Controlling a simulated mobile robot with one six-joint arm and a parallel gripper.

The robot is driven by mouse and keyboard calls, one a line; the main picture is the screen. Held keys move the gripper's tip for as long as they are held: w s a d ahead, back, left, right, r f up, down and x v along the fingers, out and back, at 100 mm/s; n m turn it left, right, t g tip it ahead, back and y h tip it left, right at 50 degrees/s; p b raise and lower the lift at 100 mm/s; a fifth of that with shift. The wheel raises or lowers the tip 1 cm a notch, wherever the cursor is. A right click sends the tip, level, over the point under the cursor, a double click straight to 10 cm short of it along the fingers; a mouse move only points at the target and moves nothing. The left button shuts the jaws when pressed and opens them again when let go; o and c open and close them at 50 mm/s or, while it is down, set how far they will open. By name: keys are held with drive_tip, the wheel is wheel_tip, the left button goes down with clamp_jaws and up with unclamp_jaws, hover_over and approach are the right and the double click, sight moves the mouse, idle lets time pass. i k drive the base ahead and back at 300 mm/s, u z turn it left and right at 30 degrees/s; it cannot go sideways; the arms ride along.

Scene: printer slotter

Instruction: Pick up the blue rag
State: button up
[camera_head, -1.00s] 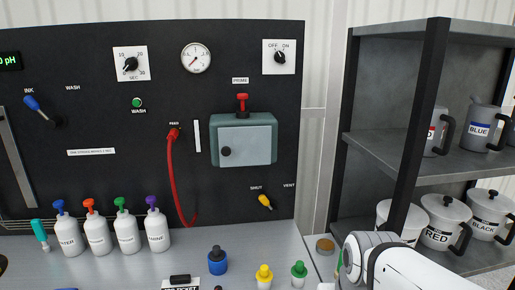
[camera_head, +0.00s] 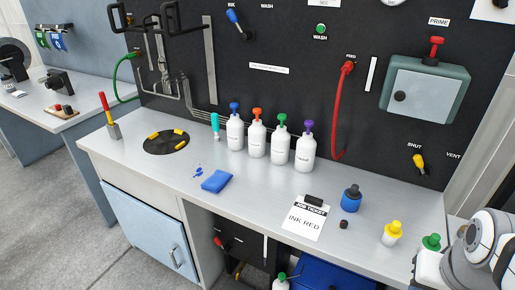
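The blue rag (camera_head: 216,181) lies folded and flat on the grey bench top, left of the middle of the head view. Small blue spots (camera_head: 198,171) mark the bench just behind it. Nothing covers the rag. Part of my arm shows at the bottom right, far to the right of the rag. My gripper's fingers cannot be made out in the head view.
White pump bottles (camera_head: 257,138) stand in a row behind the rag. A round dark plate (camera_head: 166,141) lies left of it. A job ticket (camera_head: 307,218), blue bottle (camera_head: 351,199) and yellow-capped bottle (camera_head: 391,234) are to the right.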

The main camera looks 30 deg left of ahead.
sight(215, 182)
drive_tip(key=u, duration=3.55)
drive_tip(key=i, duration=1.95)
drive_tip(key=z, duration=0.85)
